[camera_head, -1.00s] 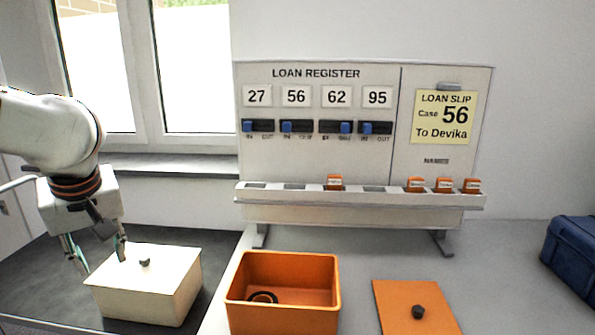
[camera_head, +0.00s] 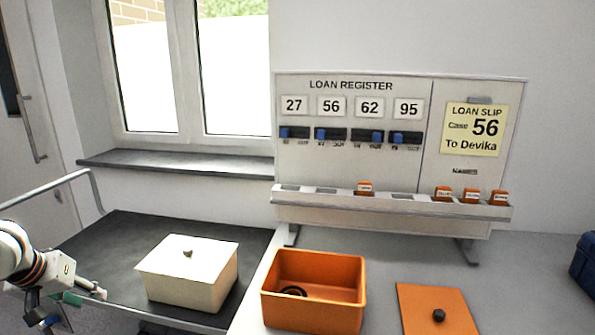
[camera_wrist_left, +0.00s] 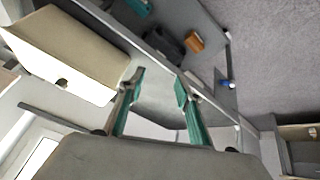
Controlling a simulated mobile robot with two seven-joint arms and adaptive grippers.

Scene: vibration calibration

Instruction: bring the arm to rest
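My left arm comes in at the lower left of the head view, with its left gripper (camera_head: 72,308) low beside the left end of the dark side surface. In the left wrist view the two green-lined fingers (camera_wrist_left: 159,88) stand apart with nothing between them. The cream lidded box (camera_head: 190,275) stands to the right of this gripper, apart from it; it also shows at the upper left of the left wrist view (camera_wrist_left: 70,55). My right gripper is not in view.
The dark surface (camera_head: 112,262) has a metal rail (camera_head: 50,190) at its left. On the grey table are an open orange box (camera_head: 314,312) with a dark ring inside, an orange lid (camera_head: 420,308) with a dark knob, and the loan register board (camera_head: 350,160). A blue case (camera_head: 583,265) is at far right.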

